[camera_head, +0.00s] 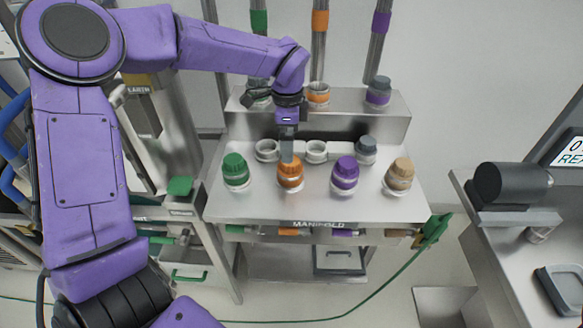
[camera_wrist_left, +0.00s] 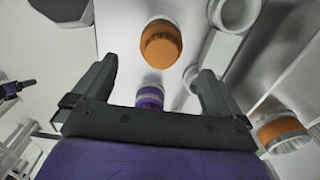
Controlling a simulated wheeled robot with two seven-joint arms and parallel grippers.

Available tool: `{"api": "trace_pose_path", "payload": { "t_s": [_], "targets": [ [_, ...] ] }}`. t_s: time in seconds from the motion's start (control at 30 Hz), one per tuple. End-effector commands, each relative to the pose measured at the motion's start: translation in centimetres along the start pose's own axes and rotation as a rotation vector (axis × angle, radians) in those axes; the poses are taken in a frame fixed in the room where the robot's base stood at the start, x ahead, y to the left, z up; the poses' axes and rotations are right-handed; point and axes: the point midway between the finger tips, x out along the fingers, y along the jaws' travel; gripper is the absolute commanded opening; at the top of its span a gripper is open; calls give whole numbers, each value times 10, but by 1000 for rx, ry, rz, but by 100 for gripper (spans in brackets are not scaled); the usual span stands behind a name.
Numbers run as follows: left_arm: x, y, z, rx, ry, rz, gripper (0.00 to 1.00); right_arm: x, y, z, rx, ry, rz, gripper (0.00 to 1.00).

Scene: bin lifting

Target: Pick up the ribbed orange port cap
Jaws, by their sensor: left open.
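The ribbed orange port cap (camera_head: 290,173) sits on a pale collar on the manifold's front row, between the green cap (camera_head: 235,170) and the purple cap (camera_head: 344,174). My left gripper (camera_head: 287,152) points down just behind and above the orange cap, overlapping its back edge in the head view. In the left wrist view the open fingers (camera_wrist_left: 158,68) are empty, and the orange cap (camera_wrist_left: 161,45) shows beyond the fingertips. I cannot tell whether a finger touches it. The purple cap (camera_wrist_left: 150,97) shows between the fingers. My right gripper is not in view.
A tan cap (camera_head: 398,174) stands at the right of the front row. Behind are open white ports (camera_head: 316,151) and a grey cap (camera_head: 366,149). Pipes with coloured bands drop to the raised back ledge (camera_head: 345,124). A bench (camera_head: 505,250) stands at the right.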

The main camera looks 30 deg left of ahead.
Motion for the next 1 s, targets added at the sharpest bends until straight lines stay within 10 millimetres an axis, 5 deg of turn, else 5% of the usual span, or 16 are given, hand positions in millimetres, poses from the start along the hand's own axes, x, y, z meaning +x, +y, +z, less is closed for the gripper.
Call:
{"api": "trace_pose_path", "payload": {
  "t_s": [0.43, 0.7, 0.9, 1.0],
  "targets": [
    [66, 0, -3, 1, -3, 2, 100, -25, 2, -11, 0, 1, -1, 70],
    [75, 0, -3, 1, 0, -1, 100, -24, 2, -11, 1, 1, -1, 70],
    [75, 0, -3, 1, 0, -1, 38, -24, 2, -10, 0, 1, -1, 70],
    [75, 0, -3, 1, 0, -1, 34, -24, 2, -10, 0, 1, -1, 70]
  ]
}}
